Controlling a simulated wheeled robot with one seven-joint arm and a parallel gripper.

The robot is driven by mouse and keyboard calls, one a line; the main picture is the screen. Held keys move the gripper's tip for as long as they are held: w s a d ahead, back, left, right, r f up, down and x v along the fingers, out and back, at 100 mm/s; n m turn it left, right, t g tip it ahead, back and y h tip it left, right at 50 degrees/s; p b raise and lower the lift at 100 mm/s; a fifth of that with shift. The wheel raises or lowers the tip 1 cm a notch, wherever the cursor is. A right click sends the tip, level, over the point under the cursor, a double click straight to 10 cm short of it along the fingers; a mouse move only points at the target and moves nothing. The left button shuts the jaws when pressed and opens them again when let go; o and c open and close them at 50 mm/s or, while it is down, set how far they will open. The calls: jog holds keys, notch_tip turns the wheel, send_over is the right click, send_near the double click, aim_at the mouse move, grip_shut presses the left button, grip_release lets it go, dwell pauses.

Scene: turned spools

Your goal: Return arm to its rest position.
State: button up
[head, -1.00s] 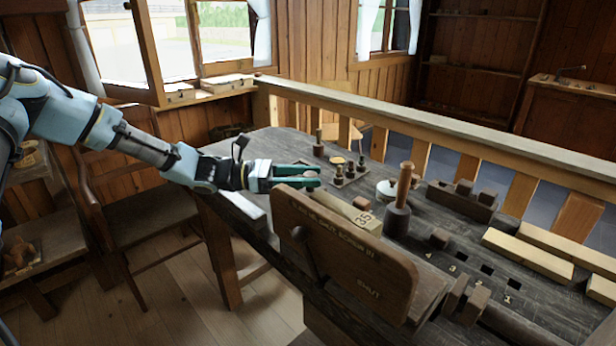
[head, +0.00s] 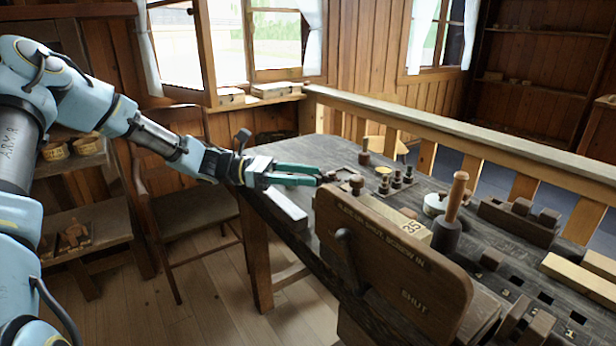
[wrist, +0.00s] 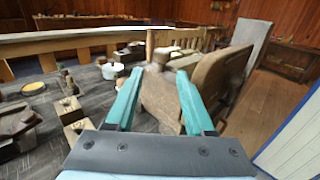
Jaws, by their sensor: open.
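My gripper (head: 318,175) has two green fingers that stand apart with nothing between them. In the head view it hangs over the near left end of the dark workbench (head: 330,212), just left of the upright wooden board (head: 395,250). The arm is stretched out from the left. In the wrist view the open fingers (wrist: 160,74) point along the bench toward the board (wrist: 220,80). A blurred shape shows between the fingertips there; I cannot tell how far beyond them it is.
A mallet (head: 449,212) stands behind the board. Small turned pieces (head: 402,178) and a round white-sided pot (head: 435,204) stand farther back. A railing (head: 480,160) runs behind the bench.

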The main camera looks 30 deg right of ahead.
jog(key=a+f+m+t+y, duration=0.2)
jog(key=a+f+t+y, duration=0.15)
jog(key=a, duration=0.45)
jog(key=a+f+m+t+y, duration=0.3)
jog(key=a+f+y, duration=0.15)
jog(key=a, duration=0.35)
jog(key=a+r+m+t+y, duration=0.2)
jog(key=a+t, duration=0.2)
jog(key=a, duration=0.8)
jog(key=w+a+r+m+t+y, duration=0.1)
jog(key=a+r+m+t+y, duration=0.1)
jog(key=a, duration=1.1)
jog(key=shift+a+r+m+t+y, duration=0.3)
jog(key=shift+m+t+y, duration=0.1)
jog(key=shift+m+t, duration=0.4)
jog(key=shift+o, duration=0.2)
